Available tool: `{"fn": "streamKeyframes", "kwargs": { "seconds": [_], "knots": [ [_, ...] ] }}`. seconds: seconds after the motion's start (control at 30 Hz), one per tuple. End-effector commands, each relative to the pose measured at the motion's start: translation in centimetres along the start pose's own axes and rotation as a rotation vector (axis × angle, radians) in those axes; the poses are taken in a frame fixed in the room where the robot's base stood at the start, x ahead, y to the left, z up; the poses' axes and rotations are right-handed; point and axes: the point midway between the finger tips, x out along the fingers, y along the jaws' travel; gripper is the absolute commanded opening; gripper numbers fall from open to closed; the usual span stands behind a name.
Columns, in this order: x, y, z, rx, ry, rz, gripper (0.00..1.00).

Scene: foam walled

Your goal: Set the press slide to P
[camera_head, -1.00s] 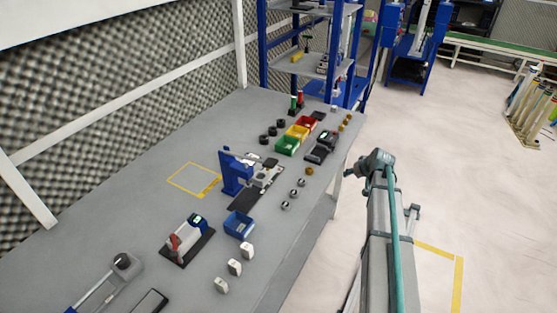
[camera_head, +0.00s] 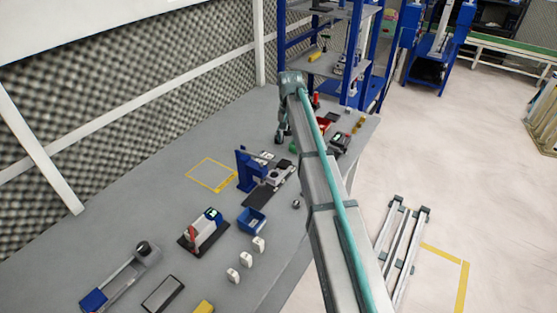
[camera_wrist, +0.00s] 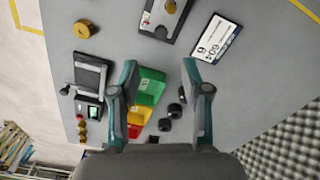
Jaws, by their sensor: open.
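The press has a blue upright frame (camera_head: 245,170) beside a dark base plate with grey metal parts (camera_head: 275,176), standing mid-table. I cannot make out a slide position or a letter P on it. In the wrist view, a dark plate with a grey metal part and black knob (camera_wrist: 165,16), perhaps the press's, is cut by the top edge. A white card with dark print (camera_wrist: 215,38) lies beside it. My gripper (camera_head: 283,135) hangs over the table behind the press. It is open and empty in the wrist view (camera_wrist: 160,72), above the bins.
Green (camera_wrist: 149,82), yellow and red bins stand below my gripper, with several black round parts (camera_wrist: 174,110) beside them. A black device with a small screen (camera_wrist: 90,95) is at the left. A blue bin (camera_head: 252,221) stands in front of the press.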

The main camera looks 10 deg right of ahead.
Motion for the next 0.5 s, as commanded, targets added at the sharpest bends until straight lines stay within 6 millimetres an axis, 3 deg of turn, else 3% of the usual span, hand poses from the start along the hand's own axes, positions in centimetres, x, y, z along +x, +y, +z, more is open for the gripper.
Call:
{"fn": "streamKeyframes", "kwargs": {
  "seconds": [0.23, 0.5],
  "knots": [
    [1.4, -0.2, 0.3, 0.007, -0.011, 0.011, 0.47],
    [5.8, -0.2, 0.3, 0.005, -0.01, 0.009, 0.47]
  ]
}}
